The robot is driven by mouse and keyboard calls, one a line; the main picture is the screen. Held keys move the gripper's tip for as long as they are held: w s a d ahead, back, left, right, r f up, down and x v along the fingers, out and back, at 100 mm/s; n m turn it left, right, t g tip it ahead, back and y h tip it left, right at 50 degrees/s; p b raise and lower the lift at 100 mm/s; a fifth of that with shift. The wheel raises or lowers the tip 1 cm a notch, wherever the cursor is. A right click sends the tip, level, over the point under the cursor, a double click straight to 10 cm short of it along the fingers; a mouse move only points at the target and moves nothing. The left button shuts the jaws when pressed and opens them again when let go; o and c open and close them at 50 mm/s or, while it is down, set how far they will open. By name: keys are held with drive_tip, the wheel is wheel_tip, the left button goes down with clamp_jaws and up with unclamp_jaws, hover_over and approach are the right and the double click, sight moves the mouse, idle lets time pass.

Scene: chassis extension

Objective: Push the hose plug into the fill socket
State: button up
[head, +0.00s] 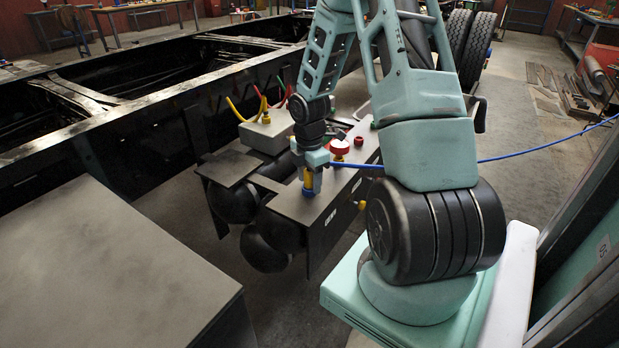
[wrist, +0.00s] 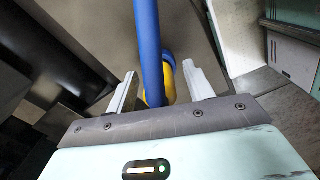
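The hose plug (head: 310,181), blue with a yellow part, is upright below my gripper (head: 313,162), over a dark plate. Its yellow part also shows in the wrist view (wrist: 170,87). There my gripper (wrist: 160,82) has its two pale fingers on either side of the hose and plug. A narrow gap shows between the yellow part and the right finger, so the fingers look open around it. The blue hose (head: 545,147) runs from the plug to the right edge. I cannot tell which part is the fill socket; the plug's lower end is unclear.
A grey box (head: 266,131) with coloured lines is behind. The chassis rail (head: 150,108) runs on the left, and a large dark box (head: 95,270) is in front.

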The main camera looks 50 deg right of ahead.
drive_tip(key=shift+r, duration=0.1)
wheel_tip(320, 180, up, 17)
drive_tip(key=p, duration=0.3)
drive_tip(key=shift+r, duration=0.1)
idle(0.7)
drive_tip(key=s+a+r+m+p, duration=0.1)
drive_tip(key=a+r+m+p, duration=0.2)
drive_tip(key=a, duration=2.3)
drive_tip(key=s+a+r+m, duration=0.3)
drive_tip(key=s+a, duration=1.1)
drive_tip(key=s, duration=0.2)
drive_tip(key=shift+a+m+y+p, duration=0.3)
drive_tip(key=shift+m+p, duration=0.1)
drive_tip(key=shift+r, duration=0.1)
drive_tip(key=shift+c, duration=0.3)
